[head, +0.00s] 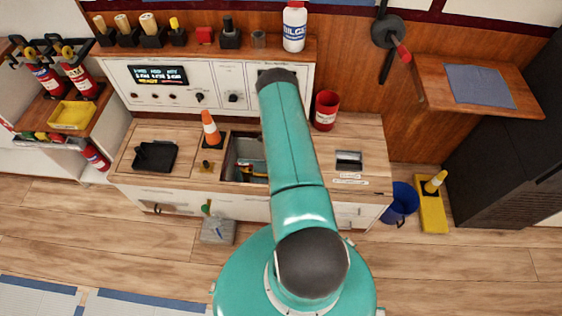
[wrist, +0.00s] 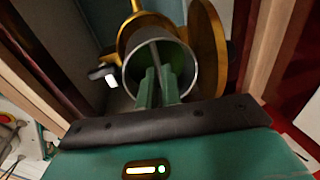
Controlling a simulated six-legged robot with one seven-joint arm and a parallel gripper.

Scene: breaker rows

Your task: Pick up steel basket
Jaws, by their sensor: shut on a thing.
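The steel basket (wrist: 193,80) shows in the wrist view as a round grey metal cup with a bright rim and a greenish inside. A thin bar runs across its mouth. My gripper (wrist: 159,76) has its two green fingers shut on this bar at the basket's mouth. A brass housing (wrist: 128,40) surrounds the back of the basket, and a round brass disc (wrist: 207,45) stands upright to its right. I cannot tell how deep the basket sits in the housing. In the head view my arm hides most of this area; the open counter well (head: 233,150) shows just left of it.
Wooden walls (wrist: 262,50) of the well stand close on the right in the wrist view. On the counter are an orange cone (head: 211,130), a black tray (head: 155,156) and a red can (head: 326,110). A blue bucket (head: 401,203) stands on the floor at right.

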